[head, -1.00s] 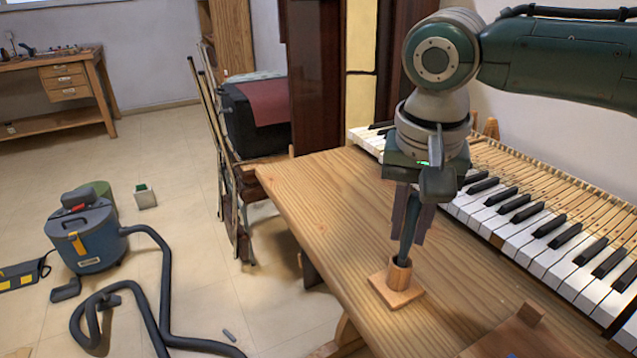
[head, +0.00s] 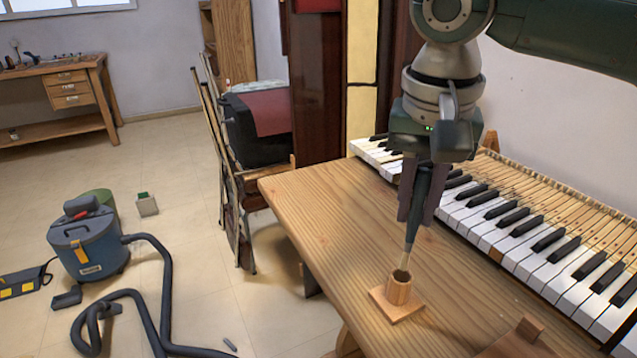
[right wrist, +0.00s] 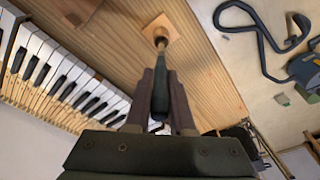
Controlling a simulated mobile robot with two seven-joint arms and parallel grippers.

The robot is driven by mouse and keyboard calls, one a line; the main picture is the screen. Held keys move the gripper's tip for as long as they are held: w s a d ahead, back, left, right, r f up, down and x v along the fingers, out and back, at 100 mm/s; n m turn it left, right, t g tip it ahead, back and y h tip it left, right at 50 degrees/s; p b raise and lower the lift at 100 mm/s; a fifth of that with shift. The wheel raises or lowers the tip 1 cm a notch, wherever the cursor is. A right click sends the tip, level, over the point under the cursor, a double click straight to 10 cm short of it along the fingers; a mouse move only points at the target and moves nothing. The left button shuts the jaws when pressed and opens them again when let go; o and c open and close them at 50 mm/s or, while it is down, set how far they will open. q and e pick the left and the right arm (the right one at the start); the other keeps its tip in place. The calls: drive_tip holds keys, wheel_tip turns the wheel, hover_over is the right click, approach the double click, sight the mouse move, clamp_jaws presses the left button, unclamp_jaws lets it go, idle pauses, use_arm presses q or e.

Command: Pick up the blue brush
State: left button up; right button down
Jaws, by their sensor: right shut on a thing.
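The blue brush (head: 415,201) is upright between the fingers of my right gripper (head: 419,215), which is shut on it. Its pale lower end is just above or at the mouth of a small wooden holder (head: 398,290) with a square base on the table (head: 330,220). In the right wrist view, the dark brush (right wrist: 160,95) runs between the fingers of my right gripper (right wrist: 160,100) toward the holder (right wrist: 160,26). I cannot tell whether the tip is fully clear of the holder. My left gripper is not in view.
A piano keyboard (head: 520,225) lies along the table's right side. A wooden piece (head: 515,340) stands at the front right. On the floor at left are a blue vacuum (head: 88,240) and its hose (head: 160,290). The table's left half is clear.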

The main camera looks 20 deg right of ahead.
wheel_tip(320, 180, up, 14)
drive_tip(key=shift+r+p, duration=0.2)
drive_tip(key=shift+p, duration=0.75)
drive_tip(key=c, duration=1.3)
unclamp_jaws()
clamp_jaws()
